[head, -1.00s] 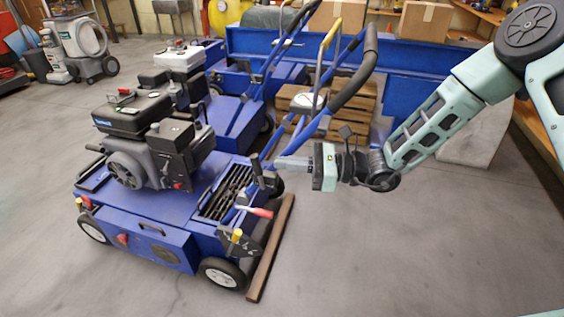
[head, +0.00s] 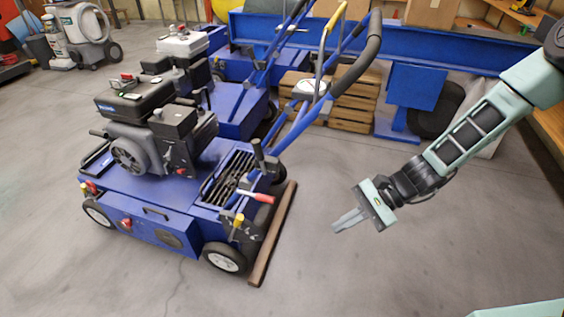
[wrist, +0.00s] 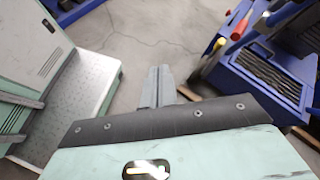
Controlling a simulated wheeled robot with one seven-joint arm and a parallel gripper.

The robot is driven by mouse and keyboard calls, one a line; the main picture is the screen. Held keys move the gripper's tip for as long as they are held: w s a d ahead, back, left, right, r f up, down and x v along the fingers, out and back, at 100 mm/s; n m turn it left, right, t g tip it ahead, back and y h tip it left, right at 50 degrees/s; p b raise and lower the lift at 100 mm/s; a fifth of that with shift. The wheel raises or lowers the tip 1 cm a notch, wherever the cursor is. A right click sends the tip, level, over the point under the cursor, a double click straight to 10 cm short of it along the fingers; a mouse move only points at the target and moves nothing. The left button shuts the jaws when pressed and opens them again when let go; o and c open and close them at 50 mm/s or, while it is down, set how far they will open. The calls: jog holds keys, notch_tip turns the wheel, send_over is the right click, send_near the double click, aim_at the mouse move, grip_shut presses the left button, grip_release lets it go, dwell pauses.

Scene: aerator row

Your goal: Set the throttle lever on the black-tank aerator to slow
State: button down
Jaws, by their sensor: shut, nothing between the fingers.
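The black-tank aerator is the nearest blue machine, with a black engine tank (head: 134,100) on top. Its corner nearest me carries a lever with a red grip and white shaft (head: 257,196), a yellow-knobbed lever (head: 238,221) and a black-topped lever (head: 259,155). I cannot tell which is the throttle, and no slow marking is readable. The red grip (wrist: 241,24) and yellow knob (wrist: 219,44) also show at the wrist view's upper right. My gripper (head: 349,221) is shut and empty over open floor, right of the aerator and apart from it. Its fingers show in the wrist view (wrist: 159,86).
A blue handlebar with a black grip (head: 360,60) rises from the aerator. A brown timber (head: 272,240) lies along its right side. A white-tank aerator (head: 182,46) stands behind. Wooden crates (head: 355,100) stand farther back. The floor around my gripper is clear.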

jog(key=d+f+n+h+b, duration=0.1)
jog(key=d+f+n+h, duration=0.35)
jog(key=f, duration=0.55)
jog(key=w+f+n+t+h+b, duration=0.2)
jog(key=w+f+n+t+b, duration=0.1)
jog(key=w+f+n+t, duration=0.4)
jog(key=n+t+y+b, duration=0.4)
jog(key=n+t+y, duration=0.4)
jog(key=n+y, duration=0.7)
send_near(260, 147)
jog(key=s+d+f+m+y, duration=0.2)
jog(key=s+d+f, duration=0.1)
jog(key=d, duration=0.3)
jog(key=x, duration=0.4)
jog(key=f+b+x, duration=0.1)
jog(key=x, duration=0.2)
jog(key=a+b+x, duration=0.1)
jog(key=x, duration=0.3)
jog(key=shift+w+a+f, duration=0.2)
jog(key=shift+w+a, duration=0.05)
jog(key=shift+w, duration=0.25)
jog(key=shift+w+a+m, duration=0.25)
jog(key=shift+w+a, duration=0.05)
jog(key=shift+a, duration=0.2)
